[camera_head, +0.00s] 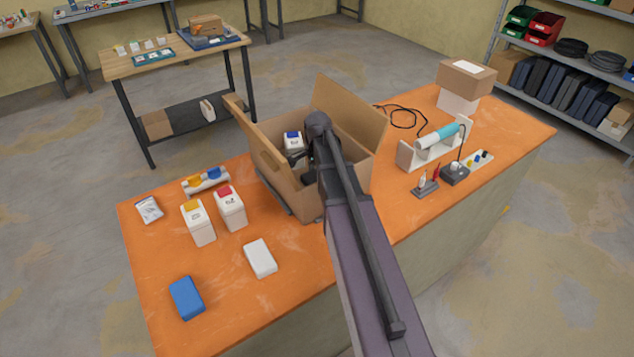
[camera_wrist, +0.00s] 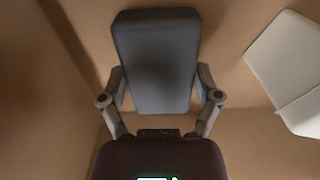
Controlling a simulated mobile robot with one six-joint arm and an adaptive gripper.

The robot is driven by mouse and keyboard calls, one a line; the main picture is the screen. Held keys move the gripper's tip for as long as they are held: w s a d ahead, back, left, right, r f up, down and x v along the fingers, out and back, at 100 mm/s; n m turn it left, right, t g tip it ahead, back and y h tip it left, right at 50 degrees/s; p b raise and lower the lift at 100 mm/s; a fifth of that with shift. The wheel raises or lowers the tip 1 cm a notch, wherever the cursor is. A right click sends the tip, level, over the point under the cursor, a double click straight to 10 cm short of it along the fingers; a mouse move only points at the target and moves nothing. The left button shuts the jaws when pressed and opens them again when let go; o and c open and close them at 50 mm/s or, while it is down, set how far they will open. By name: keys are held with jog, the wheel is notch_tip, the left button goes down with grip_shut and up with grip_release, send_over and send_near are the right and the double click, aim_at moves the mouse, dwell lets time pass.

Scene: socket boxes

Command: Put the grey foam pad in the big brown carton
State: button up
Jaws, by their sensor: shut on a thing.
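The big brown carton (camera_head: 290,190) stands open on the orange table, its flaps spread outward. My gripper (camera_head: 300,158) reaches down into it, and my arm hides part of the inside. In the wrist view, my gripper (camera_wrist: 160,88) is shut on the grey foam pad (camera_wrist: 155,45), with one finger at each side of it. Brown carton walls surround the pad there. I cannot tell whether the pad touches the carton floor. The pad is not clearly visible in the head view.
White bins (camera_head: 230,208), a white block (camera_head: 260,258) and a blue block (camera_head: 186,298) lie left. A tool stand (camera_head: 435,148) is right.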

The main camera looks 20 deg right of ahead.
jog(key=shift+f+b, duration=0.55)
jog(key=shift+f, duration=0.3)
jog(key=shift+f, duration=0.2)
jog(key=o, duration=0.6)
jog(key=shift+r, duration=0.1)
jog(key=shift+r, duration=0.15)
notch_tip(320, 180, up, 12)
jog(key=p, duration=1.2)
